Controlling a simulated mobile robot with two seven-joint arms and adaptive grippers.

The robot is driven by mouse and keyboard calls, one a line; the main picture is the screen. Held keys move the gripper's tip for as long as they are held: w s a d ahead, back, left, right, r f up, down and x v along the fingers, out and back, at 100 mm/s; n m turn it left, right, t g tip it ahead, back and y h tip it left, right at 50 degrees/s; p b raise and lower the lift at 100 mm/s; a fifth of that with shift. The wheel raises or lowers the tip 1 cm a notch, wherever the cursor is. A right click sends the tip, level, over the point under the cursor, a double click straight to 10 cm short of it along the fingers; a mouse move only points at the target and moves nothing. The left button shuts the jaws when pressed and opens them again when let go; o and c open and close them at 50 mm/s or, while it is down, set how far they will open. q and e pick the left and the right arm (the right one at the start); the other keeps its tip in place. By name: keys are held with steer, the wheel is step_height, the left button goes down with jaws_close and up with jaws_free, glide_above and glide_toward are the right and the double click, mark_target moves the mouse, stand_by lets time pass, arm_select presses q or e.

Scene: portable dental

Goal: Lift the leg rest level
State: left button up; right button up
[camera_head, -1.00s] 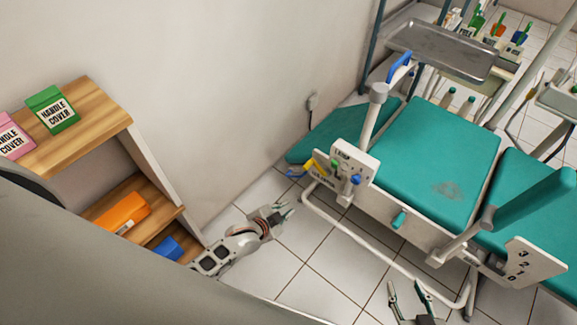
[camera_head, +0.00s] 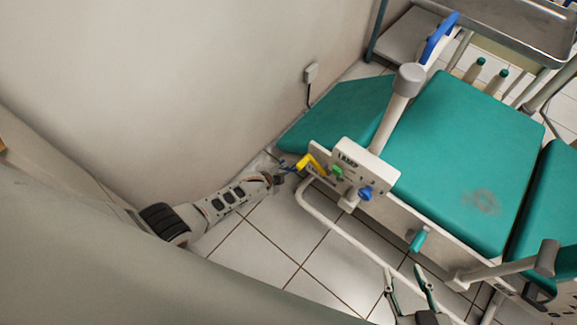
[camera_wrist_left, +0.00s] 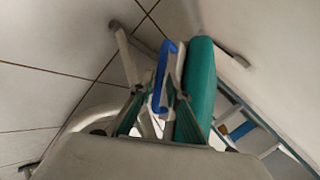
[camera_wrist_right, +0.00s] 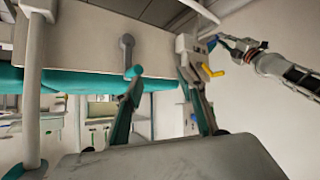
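The teal leg rest (camera_head: 335,115) slopes down from the seat toward the wall in the head view. It also shows at the centre right of the left wrist view (camera_wrist_left: 199,85). A blue handle (camera_wrist_left: 161,75) lies beside it, ahead of my left gripper's fingers (camera_wrist_left: 152,112). The fingers look spread, with the handle beyond or between them; contact is not clear. In the head view my left gripper (camera_head: 287,170) is at the leg rest's lower side, close to a yellow lever (camera_head: 310,162). My right gripper (camera_head: 406,280) is open and empty above the floor, below the seat's side.
A control panel (camera_head: 355,170) with green and blue knobs stands by the yellow lever. A teal-gripped side lever (camera_head: 418,240) juts from the seat's side. A white frame tube (camera_head: 335,228) runs low along the chair. The wall (camera_head: 200,80) is close behind the leg rest.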

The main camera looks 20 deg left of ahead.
mark_target(286, 169)
arm_select(q)
steer(key=b+x, duration=0.1)
steer(key=x, duration=0.2)
steer(key=shift+f+b, duration=0.35)
steer(key=shift+w+r, duration=0.2)
arm_select(e)
steer(key=shift+w+a+r+y, duration=0.15)
steer(key=shift+w+a+r, duration=0.05)
steer(key=shift+a, duration=0.35)
steer(key=shift+w+a+r+y, duration=0.15)
steer(key=shift+a, duration=0.35)
arm_select(q)
steer(key=shift+c, duration=0.4)
